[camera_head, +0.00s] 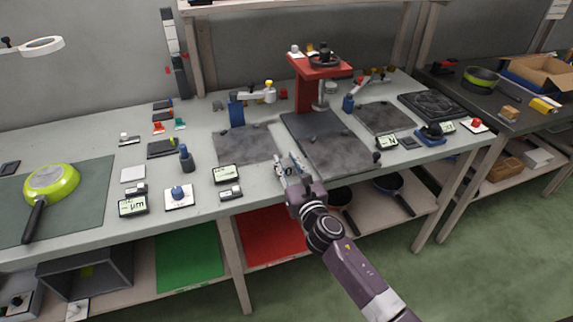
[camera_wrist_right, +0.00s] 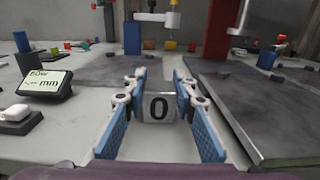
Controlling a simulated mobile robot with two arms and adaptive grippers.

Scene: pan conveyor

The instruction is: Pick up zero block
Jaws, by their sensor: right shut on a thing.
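The zero block (camera_wrist_right: 159,107) is a small pale block with a black "0" on its near face, seen in the middle of the right wrist view. My right gripper (camera_wrist_right: 158,112) is shut on it, with a blue-padded finger on each side. In the head view my right gripper (camera_head: 291,169) is at the front edge of the bench, by the grey plates. There the block is too small and covered to make out clearly. My left gripper is not in view.
A red press stand (camera_head: 304,90) rises behind the dark plate (camera_head: 325,145). A small display (camera_head: 227,174) stands left of the gripper; it also shows in the wrist view (camera_wrist_right: 45,86). A green pan (camera_head: 52,184) lies on the mat at far left.

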